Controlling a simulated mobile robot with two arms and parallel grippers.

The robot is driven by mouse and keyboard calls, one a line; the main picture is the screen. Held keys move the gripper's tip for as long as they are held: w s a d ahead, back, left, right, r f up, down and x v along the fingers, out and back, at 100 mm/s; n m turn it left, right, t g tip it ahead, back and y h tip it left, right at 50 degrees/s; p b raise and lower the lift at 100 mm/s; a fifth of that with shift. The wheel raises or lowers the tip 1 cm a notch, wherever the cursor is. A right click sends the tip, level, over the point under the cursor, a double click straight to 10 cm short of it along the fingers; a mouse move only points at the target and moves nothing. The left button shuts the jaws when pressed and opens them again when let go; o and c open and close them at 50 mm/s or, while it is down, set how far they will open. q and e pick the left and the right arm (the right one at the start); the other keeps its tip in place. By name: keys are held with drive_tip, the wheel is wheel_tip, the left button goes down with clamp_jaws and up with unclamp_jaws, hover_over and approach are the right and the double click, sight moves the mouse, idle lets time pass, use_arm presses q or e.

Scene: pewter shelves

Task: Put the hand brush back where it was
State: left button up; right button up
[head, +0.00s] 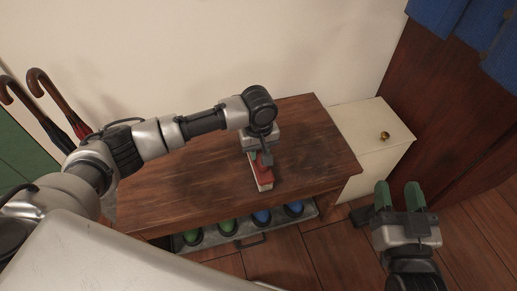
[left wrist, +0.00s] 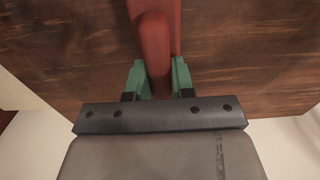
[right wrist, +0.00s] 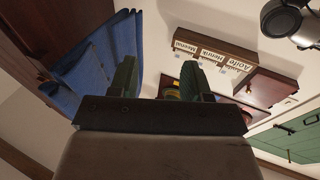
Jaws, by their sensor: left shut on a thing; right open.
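The hand brush (head: 261,175) is red with a pale lower edge and shows over the brown wooden bench (head: 190,185) in the head view. My left gripper (head: 262,158) points down over the bench and is shut on the brush. In the left wrist view the red brush (left wrist: 155,45) lies between the green fingertips (left wrist: 158,80). I cannot tell whether the brush touches the bench top; the hand hides part of it. My right gripper (head: 400,197) is open and empty, right of the bench; its spread fingers (right wrist: 163,80) also show in the right wrist view.
A cream cabinet (head: 360,150) with a brass knob adjoins the bench's right end. Under the bench is a tray (head: 262,236) with green and blue shoes. Umbrellas (head: 50,105) stand at left. Blue coats (head: 445,15) hang at upper right. The bench's left half is clear.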

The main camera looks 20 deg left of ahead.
use_arm(q)
drive_tip(key=o, duration=0.8)
drive_tip(key=shift+o, duration=0.2)
